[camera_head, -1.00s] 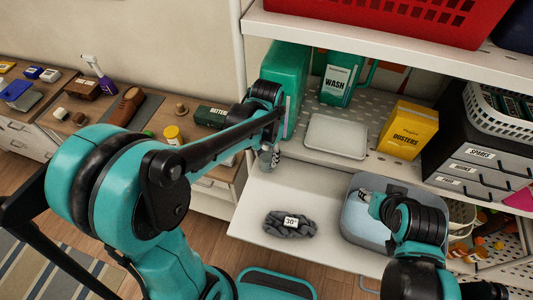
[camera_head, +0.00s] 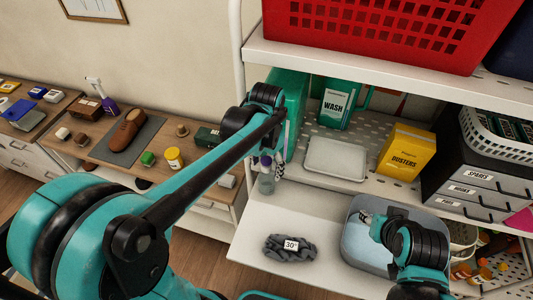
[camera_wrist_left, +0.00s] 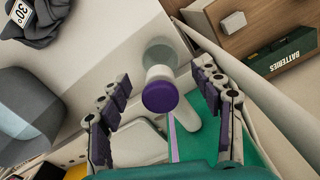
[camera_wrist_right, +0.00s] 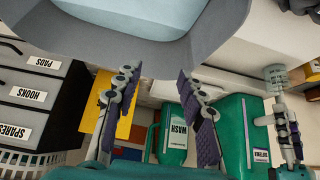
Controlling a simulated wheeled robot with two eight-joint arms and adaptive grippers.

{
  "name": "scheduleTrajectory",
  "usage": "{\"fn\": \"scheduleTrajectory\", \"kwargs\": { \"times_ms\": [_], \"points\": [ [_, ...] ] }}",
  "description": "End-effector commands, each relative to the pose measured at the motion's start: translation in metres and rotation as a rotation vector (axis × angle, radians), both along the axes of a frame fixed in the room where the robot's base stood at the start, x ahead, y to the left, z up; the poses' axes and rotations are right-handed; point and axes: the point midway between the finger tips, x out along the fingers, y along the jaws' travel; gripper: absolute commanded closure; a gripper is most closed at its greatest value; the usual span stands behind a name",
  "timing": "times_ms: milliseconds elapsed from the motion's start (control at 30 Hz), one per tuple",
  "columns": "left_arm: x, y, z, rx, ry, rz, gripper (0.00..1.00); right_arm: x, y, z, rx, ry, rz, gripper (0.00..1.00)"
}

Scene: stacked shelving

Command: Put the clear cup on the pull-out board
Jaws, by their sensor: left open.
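My right gripper (camera_wrist_right: 158,98) is open and empty, near the grey-blue basin (camera_head: 354,262).
A dark cloth bundle (camera_head: 290,247) tagged 30° lies on the board. A white tray (camera_head: 335,158), a WASH container (camera_head: 337,103) and a yellow DUSTERS box (camera_head: 407,150) stand on the shelf behind. A tall teal container (camera_head: 292,100) is close to my left gripper.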

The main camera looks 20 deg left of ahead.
Motion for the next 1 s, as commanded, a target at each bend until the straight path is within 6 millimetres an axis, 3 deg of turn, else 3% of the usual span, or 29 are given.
{"fn": "scheduleTrajectory", "kwargs": {
  "times_ms": [200, 400, 533, 667, 800, 1000],
  "points": [
    [0.0, 0.0, 0.043, 0.0, 0.0, 0.0, 0.35, 0.0, 0.0, 0.005, 0.0, 0.0, 0.0, 0.6],
    [-0.003, 0.001, 0.058, -0.001, -0.01, 0.008, 0.35, 0.0, 0.0, 0.005, 0.0, 0.0, 0.0, 0.6],
    [-0.018, 0.008, 0.061, -0.011, -0.081, 0.057, 0.35, 0.0, 0.0, 0.005, 0.0, 0.0, 0.0, 0.6],
    [-0.047, 0.022, 0.059, -0.035, -0.226, 0.159, 0.35, 0.0, 0.0, 0.005, 0.0, 0.0, 0.0, 0.6],
    [-0.075, 0.034, 0.049, -0.072, -0.395, 0.273, 0.35, 0.0, 0.0, 0.005, 0.0, 0.0, 0.0, 0.6],
    [-0.098, 0.045, 0.033, -0.12, -0.561, 0.382, 0.35, 0.0, 0.0, 0.005, 0.0, 0.0, 0.0, 0.6]
  ]
}}
